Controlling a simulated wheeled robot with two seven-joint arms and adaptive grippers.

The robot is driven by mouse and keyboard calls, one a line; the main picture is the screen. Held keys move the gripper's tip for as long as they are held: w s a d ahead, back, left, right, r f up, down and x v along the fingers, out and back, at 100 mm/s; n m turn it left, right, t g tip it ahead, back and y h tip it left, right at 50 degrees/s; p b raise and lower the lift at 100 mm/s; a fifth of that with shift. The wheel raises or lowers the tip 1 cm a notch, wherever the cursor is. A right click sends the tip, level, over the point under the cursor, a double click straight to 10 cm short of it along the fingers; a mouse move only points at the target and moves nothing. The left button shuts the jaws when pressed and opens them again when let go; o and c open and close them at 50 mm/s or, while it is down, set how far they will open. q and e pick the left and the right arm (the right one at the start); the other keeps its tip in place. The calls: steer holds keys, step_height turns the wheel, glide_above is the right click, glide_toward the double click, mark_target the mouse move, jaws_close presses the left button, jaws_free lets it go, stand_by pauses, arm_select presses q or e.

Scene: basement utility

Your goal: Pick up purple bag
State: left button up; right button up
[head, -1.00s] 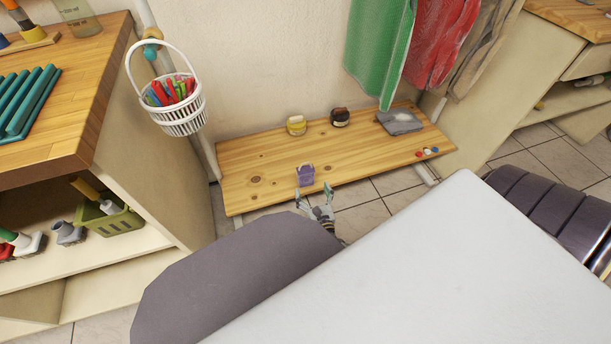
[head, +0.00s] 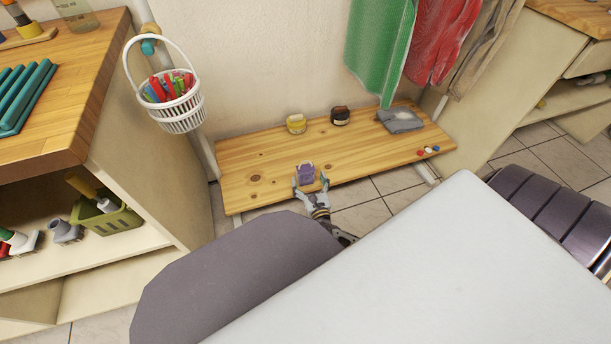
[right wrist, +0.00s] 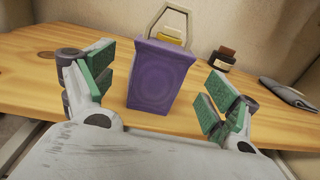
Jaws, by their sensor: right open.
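The small purple bag (head: 306,172) stands upright near the front edge of the low wooden bench (head: 258,165). In the right wrist view the purple bag (right wrist: 160,76) has a beige handle standing up from its top. My right gripper (head: 310,186) is open at the bench's front edge. Its green-padded fingers (right wrist: 163,95) are spread to the left and right of the bag, with a visible gap on each side. My left gripper does not show in the head view.
A yellow-labelled jar (head: 296,124), a dark jar (head: 340,117) and a folded grey cloth (head: 400,121) sit farther back. Small coloured pieces (head: 428,151) lie at the right end. A white basket (head: 181,110) hangs at the left; towels (head: 378,50) hang above.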

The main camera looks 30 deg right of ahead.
mark_target(307, 176)
steer(key=b+x, duration=0.1)
steer(key=x, duration=0.1)
steer(key=shift+w+f, duration=0.15)
steer(key=shift+w, duration=0.2)
steer(key=shift+w+d, duration=0.3)
steer(key=shift+w, duration=0.35)
steer(key=shift+c, duration=0.5)
steer(key=shift+c, duration=1.2)
steer(key=c, duration=0.8)
steer(key=shift+r, duration=0.2)
